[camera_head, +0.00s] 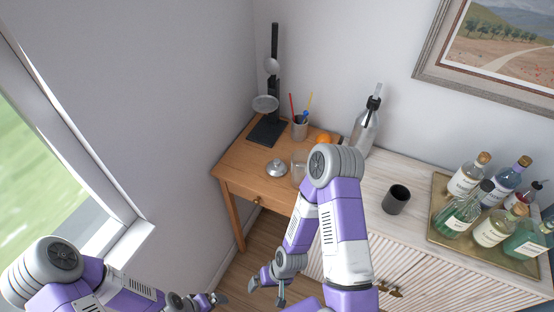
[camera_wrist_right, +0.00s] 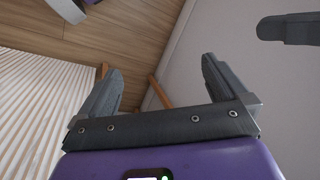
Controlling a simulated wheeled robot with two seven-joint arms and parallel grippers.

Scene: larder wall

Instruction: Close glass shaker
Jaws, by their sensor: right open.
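A clear glass vessel (camera_head: 298,172), likely the glass shaker, stands on the wooden table, partly hidden behind my right arm. A silver domed lid with a knob (camera_head: 276,169) lies just left of it on the tabletop, apart from it. My right gripper (camera_head: 267,289) hangs low over the floor in front of the table, well below the tabletop. In the right wrist view its two fingers (camera_wrist_right: 160,88) are spread with nothing between them. My left gripper (camera_head: 211,301) is at the bottom edge of the head view; its jaw opening is unclear.
The wooden table (camera_head: 233,165) also bears a black stand (camera_head: 274,90), a pen cup (camera_head: 299,128) and an orange (camera_head: 324,139). On the pale cabinet to the right are a bottle (camera_head: 365,130), a dark cup (camera_head: 396,199) and a bottle tray (camera_head: 440,184). The table's front left is clear.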

